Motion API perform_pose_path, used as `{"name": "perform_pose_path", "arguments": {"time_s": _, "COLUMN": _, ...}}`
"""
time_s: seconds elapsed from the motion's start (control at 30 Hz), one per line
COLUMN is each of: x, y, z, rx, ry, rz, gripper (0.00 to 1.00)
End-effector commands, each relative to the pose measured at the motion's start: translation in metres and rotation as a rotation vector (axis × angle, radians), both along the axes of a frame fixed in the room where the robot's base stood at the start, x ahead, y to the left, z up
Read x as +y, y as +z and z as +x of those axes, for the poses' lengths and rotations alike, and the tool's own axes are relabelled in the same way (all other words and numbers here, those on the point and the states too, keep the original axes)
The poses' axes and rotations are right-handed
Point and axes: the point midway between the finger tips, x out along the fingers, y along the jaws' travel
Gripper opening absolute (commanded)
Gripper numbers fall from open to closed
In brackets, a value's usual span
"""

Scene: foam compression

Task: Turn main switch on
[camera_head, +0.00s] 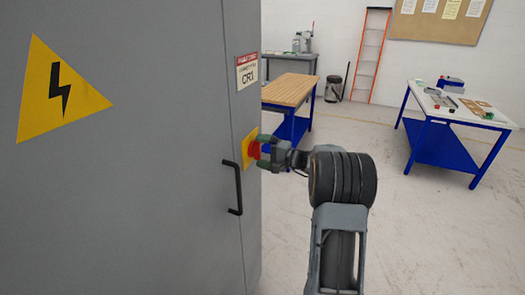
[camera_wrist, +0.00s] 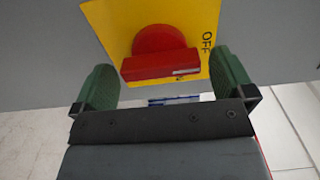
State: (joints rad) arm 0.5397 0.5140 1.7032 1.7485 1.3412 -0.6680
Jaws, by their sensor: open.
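The main switch (camera_wrist: 160,55) is a red rotary knob with a raised bar handle, on a yellow plate (camera_wrist: 205,20) marked OFF at its right side. In the wrist view the bar lies nearly level, slightly tilted. My gripper (camera_wrist: 165,78) is open, with one green finger on each side of the bar and a gap on both sides. In the head view the red switch (camera_head: 254,150) and yellow plate sit on the side of the grey cabinet, and my gripper (camera_head: 265,152) is right at them. The fingers partly hide the switch there.
The grey cabinet (camera_head: 130,190) fills the left, with a black door handle (camera_head: 233,188) near the switch and a CR1 sign (camera_head: 247,71) above. A wooden-topped workbench (camera_head: 290,90) stands behind, and a blue-legged table (camera_head: 450,105) at right. Floor between is clear.

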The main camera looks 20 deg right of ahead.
Motion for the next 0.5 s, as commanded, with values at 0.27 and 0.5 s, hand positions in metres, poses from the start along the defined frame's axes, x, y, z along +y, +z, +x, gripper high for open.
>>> {"name": "perform_pose_path", "arguments": {"time_s": 0.27, "x": 0.0010, "y": -0.0003, "z": 0.0008, "rx": 0.000, "ry": 0.000, "rz": 0.000, "gripper": 1.00}}
{"name": "perform_pose_path", "arguments": {"time_s": 0.5, "x": 0.0010, "y": -0.0003, "z": 0.0007, "rx": 0.001, "ry": 0.001, "rz": 0.001, "gripper": 0.79}}
